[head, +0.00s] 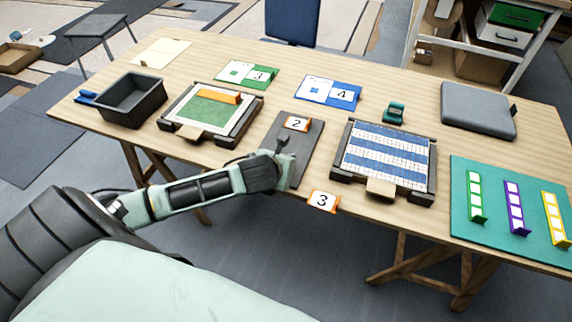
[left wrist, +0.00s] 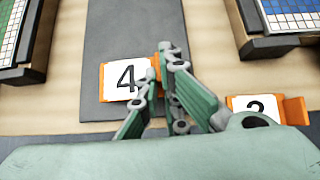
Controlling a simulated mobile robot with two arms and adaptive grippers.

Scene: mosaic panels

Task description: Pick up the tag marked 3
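An orange tag marked 3 (head: 323,202) stands at the table's front edge, right of the dark grey mat (head: 308,158). In the left wrist view a partly hidden orange tag (left wrist: 262,104) at the right appears to be the same one. Another orange tag, marked 2 (head: 297,124), is on the mat's far part. A tag marked 4 (left wrist: 124,79) lies on the mat in the left wrist view; my arm seems to hide it in the head view. My left gripper (head: 285,147) is over the mat, fingers apart, with no tag visibly held. My right gripper is out of view.
Framed mosaic panels, green (head: 207,110) and blue-white (head: 385,154), flank the mat. A black bin (head: 132,98) stands left. Green (head: 247,74) and blue (head: 328,92) number cards lie behind. A teal mat (head: 485,220) with coloured strips and a grey cushion-like block (head: 478,108) are right.

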